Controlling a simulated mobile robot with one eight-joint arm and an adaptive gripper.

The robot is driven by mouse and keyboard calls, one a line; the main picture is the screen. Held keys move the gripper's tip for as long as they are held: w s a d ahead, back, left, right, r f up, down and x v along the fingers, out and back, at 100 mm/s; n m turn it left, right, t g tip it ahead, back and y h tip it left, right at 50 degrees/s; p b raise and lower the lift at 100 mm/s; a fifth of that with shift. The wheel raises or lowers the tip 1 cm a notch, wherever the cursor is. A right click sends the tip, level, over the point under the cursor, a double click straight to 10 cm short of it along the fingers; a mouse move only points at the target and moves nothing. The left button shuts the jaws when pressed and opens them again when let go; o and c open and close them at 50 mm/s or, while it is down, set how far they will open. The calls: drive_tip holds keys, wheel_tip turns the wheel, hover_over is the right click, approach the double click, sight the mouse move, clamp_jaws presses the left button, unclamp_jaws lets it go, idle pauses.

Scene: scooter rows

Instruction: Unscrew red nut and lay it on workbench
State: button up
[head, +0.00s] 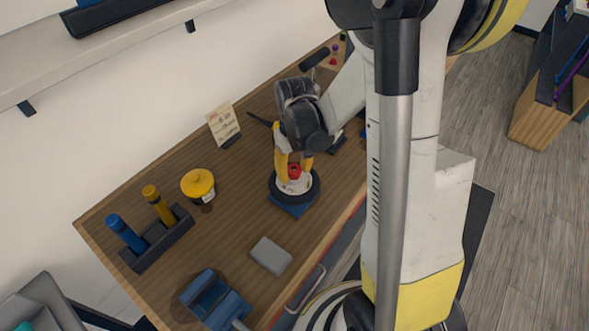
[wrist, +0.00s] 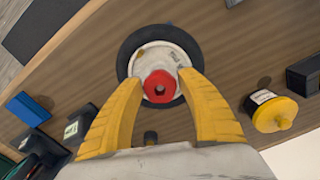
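The red nut (head: 294,171) sits on the pale hub of a black-tyred scooter wheel (head: 312,190), which lies flat on a blue stand (head: 291,209) on the wooden workbench (head: 225,240). In the wrist view my gripper (wrist: 162,76) has one finger on each side of the nut. I cannot tell whether either fingertip touches it.
A yellow-lidded jar (head: 198,184), a holder with blue and yellow tools (head: 157,238), a grey block (head: 271,256) and a blue vise (head: 213,299) stand on the bench. A note card (head: 223,123) stands behind. Bare wood lies between the jar and grey block.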

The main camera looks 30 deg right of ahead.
drive_tip(key=c, duration=0.7)
drive_tip(key=n+b, duration=0.1)
drive_tip(key=n, duration=0.2)
drive_tip(key=shift+f, duration=0.1)
drive_tip(key=n+b, duration=0.1)
drive_tip(key=n, duration=0.8)
drive_tip(key=shift+n, duration=0.3)
drive_tip(key=n+b, duration=0.1)
drive_tip(key=n, duration=0.2)
drive_tip(key=shift+n, duration=0.4)
drive_tip(key=n, duration=0.5)
drive_tip(key=shift+n+b, duration=0.3)
drive_tip(key=o, duration=1.2)
drive_tip(key=shift+s, duration=0.1)
